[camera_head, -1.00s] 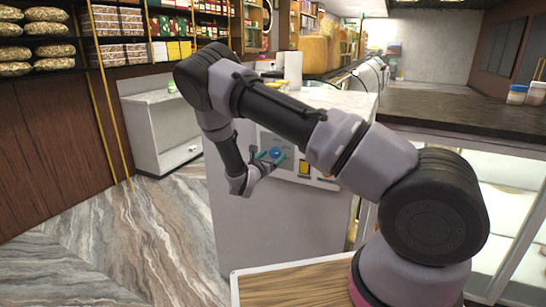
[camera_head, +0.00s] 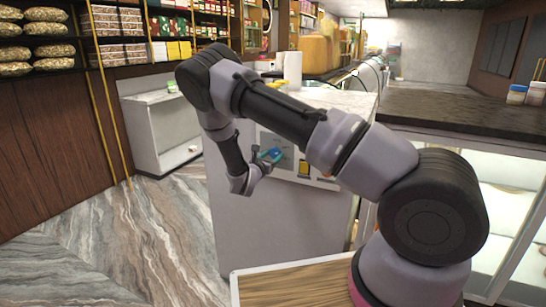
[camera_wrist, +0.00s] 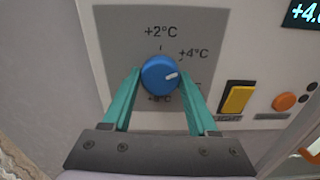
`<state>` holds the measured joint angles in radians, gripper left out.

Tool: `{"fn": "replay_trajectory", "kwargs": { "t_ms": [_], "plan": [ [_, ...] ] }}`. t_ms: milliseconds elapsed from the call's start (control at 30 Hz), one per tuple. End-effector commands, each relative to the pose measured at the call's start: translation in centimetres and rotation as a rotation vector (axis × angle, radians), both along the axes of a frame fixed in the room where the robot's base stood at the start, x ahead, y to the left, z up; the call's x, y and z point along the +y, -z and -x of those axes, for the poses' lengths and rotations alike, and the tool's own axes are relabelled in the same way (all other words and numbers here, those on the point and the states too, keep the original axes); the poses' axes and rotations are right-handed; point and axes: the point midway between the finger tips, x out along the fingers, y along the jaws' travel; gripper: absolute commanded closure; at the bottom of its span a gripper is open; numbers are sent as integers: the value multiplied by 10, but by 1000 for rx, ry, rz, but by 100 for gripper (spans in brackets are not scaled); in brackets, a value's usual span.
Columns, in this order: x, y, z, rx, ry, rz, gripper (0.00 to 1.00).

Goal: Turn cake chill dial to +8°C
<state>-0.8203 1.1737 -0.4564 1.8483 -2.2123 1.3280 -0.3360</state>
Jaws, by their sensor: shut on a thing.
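The cake chill dial is a round blue knob (camera_wrist: 160,75) on a grey panel (camera_wrist: 115,40), in the middle of the wrist view. Its white pointer mark faces right, tilted slightly up. The +2°C label is above the knob, +4°C at upper right and +8°C below. A right-hand label is hidden behind a finger. My gripper (camera_wrist: 160,80) is shut on the knob, with one teal finger at each side. In the head view my gripper (camera_head: 271,156) is at the counter's front panel and the knob is small there.
A yellow rocker switch (camera_wrist: 236,99) and an orange round button (camera_wrist: 284,102) sit right of the dial. A dark display (camera_wrist: 303,13) at top right shows "+4", cut off by the edge. The white counter (camera_head: 270,230) stands close; marble floor (camera_head: 120,250) is clear at left.

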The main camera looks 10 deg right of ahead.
Motion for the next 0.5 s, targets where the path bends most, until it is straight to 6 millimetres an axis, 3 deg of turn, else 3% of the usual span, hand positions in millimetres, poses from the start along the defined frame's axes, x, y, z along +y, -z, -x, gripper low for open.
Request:
{"fn": "replay_trajectory", "kwargs": {
  "t_ms": [500],
  "plan": [
    [2, 0, 0, -250, -2, -347, 96]
  ]
}}
